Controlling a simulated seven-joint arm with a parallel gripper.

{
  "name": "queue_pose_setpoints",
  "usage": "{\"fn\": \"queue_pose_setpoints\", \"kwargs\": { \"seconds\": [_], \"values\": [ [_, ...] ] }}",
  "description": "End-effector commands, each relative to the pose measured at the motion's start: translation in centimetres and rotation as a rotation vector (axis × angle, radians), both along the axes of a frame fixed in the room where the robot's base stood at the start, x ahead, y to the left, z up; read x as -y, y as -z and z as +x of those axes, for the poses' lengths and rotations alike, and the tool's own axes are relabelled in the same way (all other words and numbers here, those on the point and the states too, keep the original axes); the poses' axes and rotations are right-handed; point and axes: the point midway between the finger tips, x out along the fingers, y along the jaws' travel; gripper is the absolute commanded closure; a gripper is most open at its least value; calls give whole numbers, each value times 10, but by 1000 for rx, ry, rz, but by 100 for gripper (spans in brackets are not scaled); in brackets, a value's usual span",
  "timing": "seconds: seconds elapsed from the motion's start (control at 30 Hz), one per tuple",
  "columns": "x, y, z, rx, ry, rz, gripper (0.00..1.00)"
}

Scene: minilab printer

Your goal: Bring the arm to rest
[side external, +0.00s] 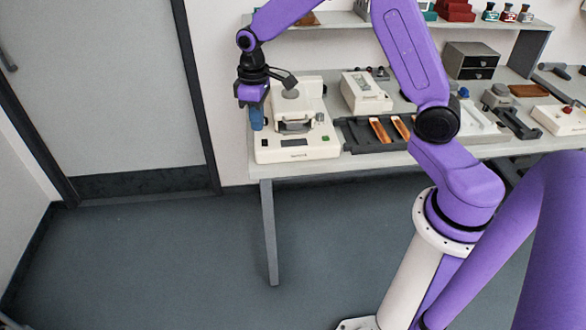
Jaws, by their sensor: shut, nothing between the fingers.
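My gripper (257,118) points down at the left end of the bench, in front of the left edge of a white desktop machine (300,147). Its blue fingertips are together with nothing seen between them. The fingers overlap the machine's left side in this view, and I cannot tell whether they touch it. My purple arm reaches across from the right, bent high over the bench.
The bench (265,172) carries a black tray (350,134) with orange strips, a second white device (366,92) and a dark drawer box (471,60). A shelf with bottles (490,12) runs behind. Open floor (150,255) lies in front, and a grey door (90,80) stands left.

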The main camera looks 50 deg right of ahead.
Motion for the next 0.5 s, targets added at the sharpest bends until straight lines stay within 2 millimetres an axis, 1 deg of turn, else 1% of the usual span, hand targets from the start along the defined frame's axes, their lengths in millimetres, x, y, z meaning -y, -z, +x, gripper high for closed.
{"fn": "queue_pose_setpoints", "kwargs": {
  "seconds": [0.03,0.07,0.1,0.17,0.23,0.27,0.3,0.37,0.4,0.47,0.5],
  "values": [
    [-15,-11,-20,5,-44,2,100],
    [-22,-16,-31,6,-66,2,100],
    [-31,-22,-46,6,-96,2,100],
    [-42,-30,-70,7,-142,3,100],
    [-53,-39,-98,8,-194,4,100],
    [-56,-42,-110,10,-218,5,100],
    [-60,-46,-127,9,-247,6,100],
    [-64,-51,-152,11,-293,7,100],
    [-65,-54,-169,12,-324,9,100],
    [-66,-58,-194,13,-368,10,100],
    [-65,-60,-210,14,-399,11,100]
  ]
}}
